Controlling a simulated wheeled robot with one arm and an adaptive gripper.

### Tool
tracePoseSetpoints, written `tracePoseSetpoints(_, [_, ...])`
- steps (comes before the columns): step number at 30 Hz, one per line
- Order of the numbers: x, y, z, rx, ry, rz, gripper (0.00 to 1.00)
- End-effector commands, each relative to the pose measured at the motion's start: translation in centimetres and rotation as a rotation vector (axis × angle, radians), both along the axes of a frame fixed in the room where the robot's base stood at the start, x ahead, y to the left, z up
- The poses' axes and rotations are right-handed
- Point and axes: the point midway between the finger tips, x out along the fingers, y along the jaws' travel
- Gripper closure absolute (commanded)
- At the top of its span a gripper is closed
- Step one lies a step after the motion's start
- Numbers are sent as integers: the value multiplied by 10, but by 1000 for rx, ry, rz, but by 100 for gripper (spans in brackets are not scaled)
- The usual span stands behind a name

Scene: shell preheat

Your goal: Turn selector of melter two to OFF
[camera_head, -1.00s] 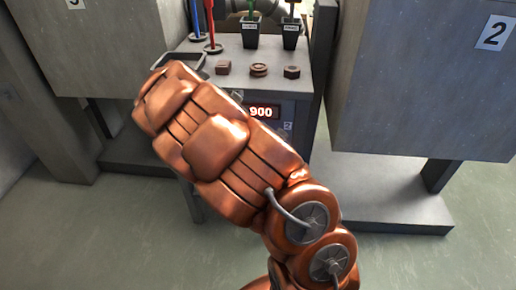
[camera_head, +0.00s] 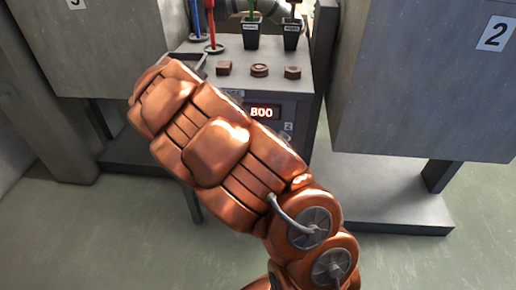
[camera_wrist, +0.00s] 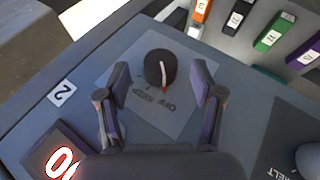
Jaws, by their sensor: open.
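The selector (camera_wrist: 152,68) is a round black knob with a pale pointer line, red at one end, on a grey plate (camera_wrist: 185,118) in the wrist view. The red end points down in that picture, toward small printed marks that I cannot read surely. My gripper (camera_wrist: 160,76) is open, one finger on each side of the knob, with gaps visible. Melter two's display (camera_head: 263,112) reads 800 in the head view; its lit edge (camera_wrist: 62,163) and a "2" label (camera_wrist: 62,92) show in the wrist view. In the head view my arm hides the selector.
Several coloured labelled blocks (camera_wrist: 270,33) line the wrist view's upper right. A rounded grey part (camera_wrist: 308,160) stands at its lower right. In the head view, small brown pieces (camera_head: 259,70) and two dark pots (camera_head: 251,35) are on the melter top. Large grey cabinets (camera_head: 420,80) flank it.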

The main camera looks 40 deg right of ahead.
Motion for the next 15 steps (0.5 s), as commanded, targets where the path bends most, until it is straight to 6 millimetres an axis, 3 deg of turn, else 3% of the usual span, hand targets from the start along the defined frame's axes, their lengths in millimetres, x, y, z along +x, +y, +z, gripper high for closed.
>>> tracePoseSetpoints(6, [4, 27, 34, 1, -6, 4, 33])
tracePoseSetpoints(15, [6, 56, 69, 1, -5, 4, 33])
